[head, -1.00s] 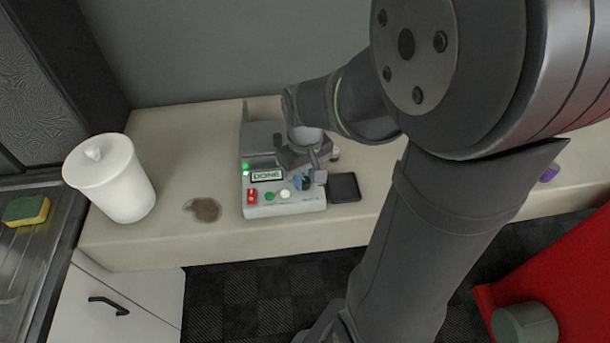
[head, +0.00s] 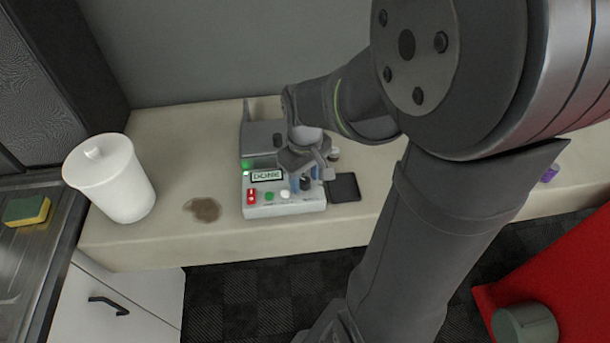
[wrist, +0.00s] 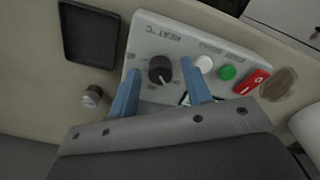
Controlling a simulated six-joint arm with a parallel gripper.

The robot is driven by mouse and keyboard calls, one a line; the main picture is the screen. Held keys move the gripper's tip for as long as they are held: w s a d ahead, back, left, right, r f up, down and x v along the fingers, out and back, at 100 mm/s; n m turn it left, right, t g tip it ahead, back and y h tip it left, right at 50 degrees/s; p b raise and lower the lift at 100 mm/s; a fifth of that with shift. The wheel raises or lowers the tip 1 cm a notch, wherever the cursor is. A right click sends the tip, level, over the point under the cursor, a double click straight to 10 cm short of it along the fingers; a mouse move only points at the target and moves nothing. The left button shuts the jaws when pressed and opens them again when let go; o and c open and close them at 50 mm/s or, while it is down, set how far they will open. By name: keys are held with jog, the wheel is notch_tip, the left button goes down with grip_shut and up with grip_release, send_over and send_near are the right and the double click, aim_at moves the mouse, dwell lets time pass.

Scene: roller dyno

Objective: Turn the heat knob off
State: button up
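The roller dyno (head: 258,211) stands on the bench, its display lit with "DONE". Its black heat knob (wrist: 160,70) sits on the front panel beside the "HEAT °C" label, with a pale pointer line on it. In the wrist view my gripper (wrist: 160,66) is open, with one blue finger on each side of the knob. Gaps show between the fingers and the knob, so I see no grip. In the head view the knob (head: 306,184) shows just below my gripper (head: 304,176). The knob's exact setting is too small to read.
A red rocker switch (wrist: 251,82), a green button (wrist: 227,72) and a white button (wrist: 203,64) sit beside the knob. A black pad (head: 343,187) lies right of the machine. A brown stain (head: 202,209) and a white lidded canister (head: 110,178) are to the left.

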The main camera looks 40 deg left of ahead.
aim_at(305, 180)
notch_tip(305, 180, up, 18)
jog(key=shift+f, duration=0.25)
dwell(0.5)
jog(key=shift+f, duration=0.1)
notch_tip(305, 180, down, 17)
jog(key=shift+f, duration=0.2)
dwell(0.6)
jog(key=shift+r, duration=0.1)
